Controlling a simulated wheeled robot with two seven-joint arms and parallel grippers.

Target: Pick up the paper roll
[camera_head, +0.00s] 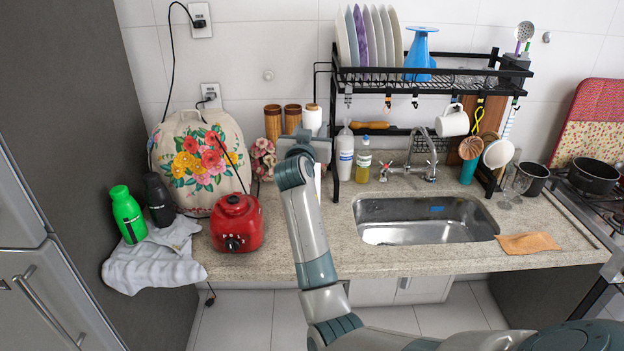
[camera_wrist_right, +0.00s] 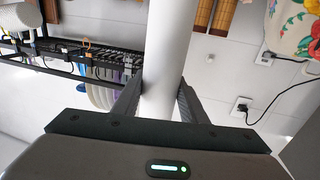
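The paper roll (camera_head: 312,119) is a white upright cylinder at the back of the counter, left of the rack. Its top shows above my right gripper (camera_head: 312,147), and a strip of white shows below it. In the right wrist view the paper roll (camera_wrist_right: 168,45) runs between the two dark fingers of the right gripper (camera_wrist_right: 161,92). The fingers press against both sides of it, with no clear gap. My right wrist hides the roll's middle in the head view. My left gripper is not in view.
The black rack (camera_head: 337,130) with plates stands just right of the roll. A white bottle (camera_head: 345,155) is close by. Brown canisters (camera_head: 272,122) and a flowered bag (camera_head: 200,160) are left. A red appliance (camera_head: 237,222) stands in front. The sink (camera_head: 425,220) is right.

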